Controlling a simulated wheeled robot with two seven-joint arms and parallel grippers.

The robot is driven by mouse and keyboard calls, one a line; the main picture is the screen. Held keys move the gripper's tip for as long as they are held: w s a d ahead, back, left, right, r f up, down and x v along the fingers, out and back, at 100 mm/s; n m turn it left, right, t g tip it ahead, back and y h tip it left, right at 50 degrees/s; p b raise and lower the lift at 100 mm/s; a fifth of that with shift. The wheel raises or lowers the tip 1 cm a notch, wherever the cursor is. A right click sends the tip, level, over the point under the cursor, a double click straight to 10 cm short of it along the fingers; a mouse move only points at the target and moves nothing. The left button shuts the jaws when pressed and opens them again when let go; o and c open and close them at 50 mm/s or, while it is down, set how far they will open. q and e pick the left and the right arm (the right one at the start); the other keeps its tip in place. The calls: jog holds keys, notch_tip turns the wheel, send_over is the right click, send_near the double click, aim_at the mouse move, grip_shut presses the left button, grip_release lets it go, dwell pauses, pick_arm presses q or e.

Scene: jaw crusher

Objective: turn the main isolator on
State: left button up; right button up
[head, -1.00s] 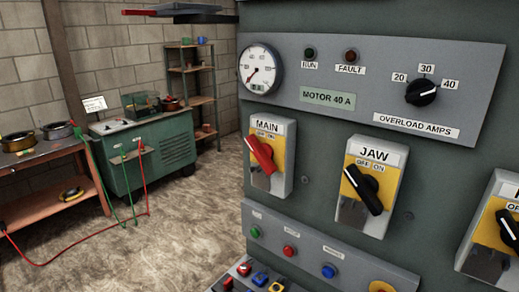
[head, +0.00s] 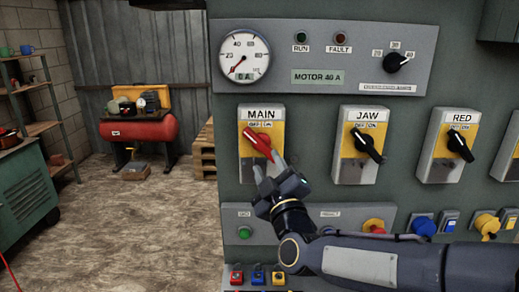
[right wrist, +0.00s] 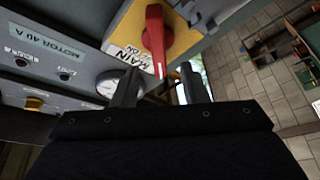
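The main isolator (head: 248,165) is a grey box with a yellow plate, labelled MAIN with OFF and ON marks. Its red handle (head: 257,142) is tilted, from upper left to lower right. My right gripper (head: 268,168) is just below the handle, fingers apart and empty. In the right wrist view the red handle (right wrist: 154,42) lies ahead of the two open fingers (right wrist: 160,88), its tip in line with the gap between them. I cannot tell whether a finger touches it. My left gripper is not in view.
The JAW isolator (head: 362,145) and RED isolator (head: 452,145), with black handles, are to the right. A gauge (head: 243,57) and overload dial (head: 398,62) are above. Push buttons, including a green one (head: 245,232), are below, near my right arm. Open floor lies left.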

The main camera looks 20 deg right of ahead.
aim_at(261, 148)
jog(key=p+x, duration=0.1)
jog(key=x, duration=0.6)
jog(key=shift+w+d+p, duration=0.1)
jog(key=shift+w+p, duration=0.15)
jog(key=shift+p, duration=0.15)
grip_shut()
